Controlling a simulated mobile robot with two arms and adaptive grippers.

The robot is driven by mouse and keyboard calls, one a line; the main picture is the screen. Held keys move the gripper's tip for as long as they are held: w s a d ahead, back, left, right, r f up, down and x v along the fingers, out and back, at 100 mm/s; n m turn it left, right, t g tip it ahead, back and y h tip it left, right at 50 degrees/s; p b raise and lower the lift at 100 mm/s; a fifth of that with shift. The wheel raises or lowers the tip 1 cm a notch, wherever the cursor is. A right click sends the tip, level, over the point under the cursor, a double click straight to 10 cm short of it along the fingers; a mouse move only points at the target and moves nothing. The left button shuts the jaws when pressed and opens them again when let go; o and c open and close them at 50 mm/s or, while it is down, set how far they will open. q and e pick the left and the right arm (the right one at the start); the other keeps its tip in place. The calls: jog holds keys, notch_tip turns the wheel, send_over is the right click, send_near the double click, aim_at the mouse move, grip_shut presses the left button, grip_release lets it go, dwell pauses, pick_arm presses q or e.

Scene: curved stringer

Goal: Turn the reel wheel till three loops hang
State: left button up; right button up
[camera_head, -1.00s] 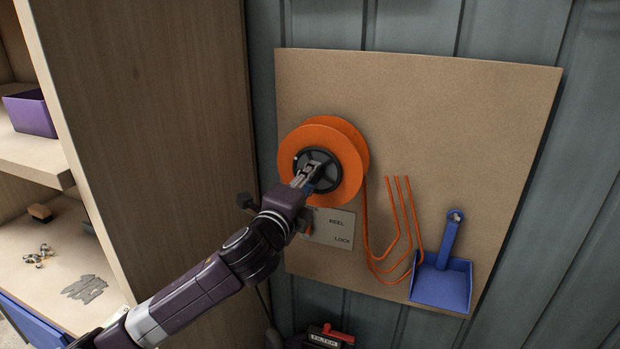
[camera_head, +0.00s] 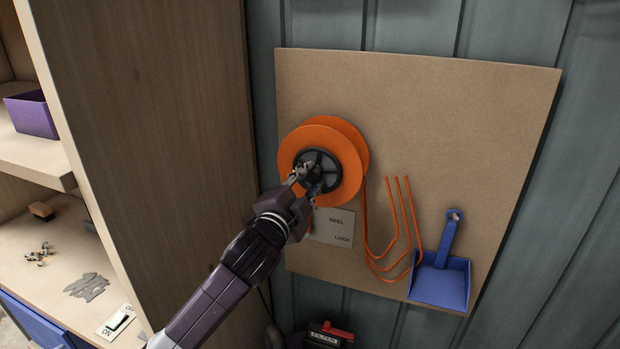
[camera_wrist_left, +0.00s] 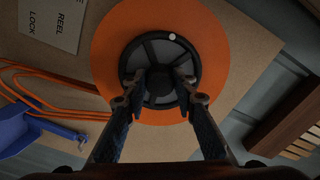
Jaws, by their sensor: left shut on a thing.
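The orange reel (camera_head: 345,140) is mounted on a tan board, with a black spoked wheel (camera_head: 322,157) at its centre. My left gripper (camera_head: 309,177) comes from below left. In the left wrist view its fingers (camera_wrist_left: 158,84) lie on either side of the wheel's round hub (camera_wrist_left: 159,78), shut on it. A white dot (camera_wrist_left: 172,37) shows on the wheel's rim there. Orange cord (camera_head: 367,220) hangs from the reel's right side in nested curves, with three strands rising to separate upper ends. My right gripper is out of view.
A plate (camera_head: 335,226) marked REEL and LOCK sits below the reel, partly behind my gripper. A blue dustpan (camera_head: 442,283) hangs right of the cord. A wooden cabinet (camera_head: 160,120) stands at the left. A dark box with a red part (camera_head: 330,335) is below the board.

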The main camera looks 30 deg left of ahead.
pick_arm(q)
jog(key=shift+f, duration=0.1)
dwell(0.3)
jog(key=o, duration=1.2)
jog(key=shift+c, duration=0.2)
jog(key=v, duration=0.7)
jog(key=shift+s, duration=0.3)
